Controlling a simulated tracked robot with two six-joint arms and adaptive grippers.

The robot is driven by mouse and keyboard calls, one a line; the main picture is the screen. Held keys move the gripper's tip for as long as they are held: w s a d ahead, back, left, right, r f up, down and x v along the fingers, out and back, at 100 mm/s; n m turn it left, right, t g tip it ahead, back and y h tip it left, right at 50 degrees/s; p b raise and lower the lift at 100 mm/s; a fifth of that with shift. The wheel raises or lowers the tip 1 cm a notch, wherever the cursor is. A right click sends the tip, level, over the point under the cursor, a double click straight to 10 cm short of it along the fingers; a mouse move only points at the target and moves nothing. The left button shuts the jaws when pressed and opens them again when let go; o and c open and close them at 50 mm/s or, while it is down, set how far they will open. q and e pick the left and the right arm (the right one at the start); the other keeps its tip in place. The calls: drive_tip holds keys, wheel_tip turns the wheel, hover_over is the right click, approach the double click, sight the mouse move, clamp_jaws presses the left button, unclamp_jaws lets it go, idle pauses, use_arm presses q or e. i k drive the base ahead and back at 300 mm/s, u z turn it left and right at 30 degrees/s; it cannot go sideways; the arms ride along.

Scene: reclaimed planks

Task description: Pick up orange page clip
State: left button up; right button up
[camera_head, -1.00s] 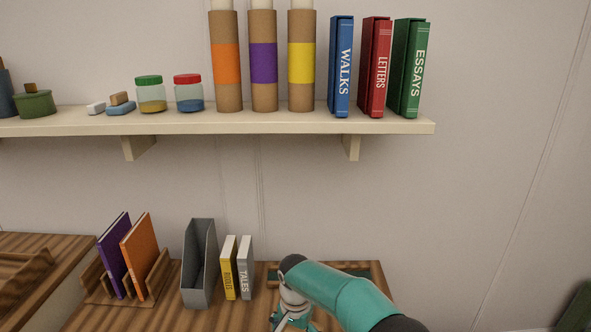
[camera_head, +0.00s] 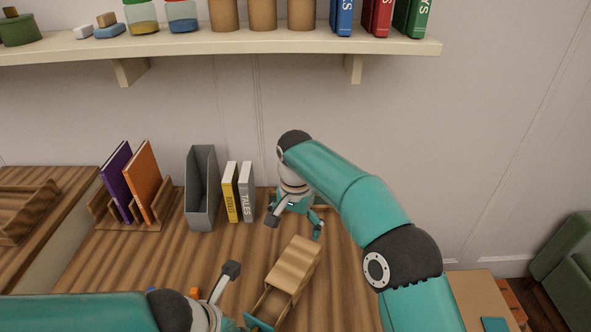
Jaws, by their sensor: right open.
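A small orange piece (camera_head: 195,293), which may be the page clip, shows just above my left wrist on the desk. Most of it is hidden, so I cannot tell its shape. My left gripper (camera_head: 244,296) is low in the picture, close to this piece and left of a small wooden box with a drawer (camera_head: 293,262). One finger points up and right; the rest is cut off or unclear. My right gripper (camera_head: 295,224) is open and empty, behind the box and right of the grey book.
A yellow book (camera_head: 230,192) and a grey book (camera_head: 246,192) stand beside a grey file holder (camera_head: 201,190). A wooden rack (camera_head: 160,215) holds a purple and an orange book. A shelf (camera_head: 240,62) spans the wall above. The wooden desk (camera_head: 135,262) is clear at left centre.

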sight(195, 294)
drive_tip(key=k, duration=1)
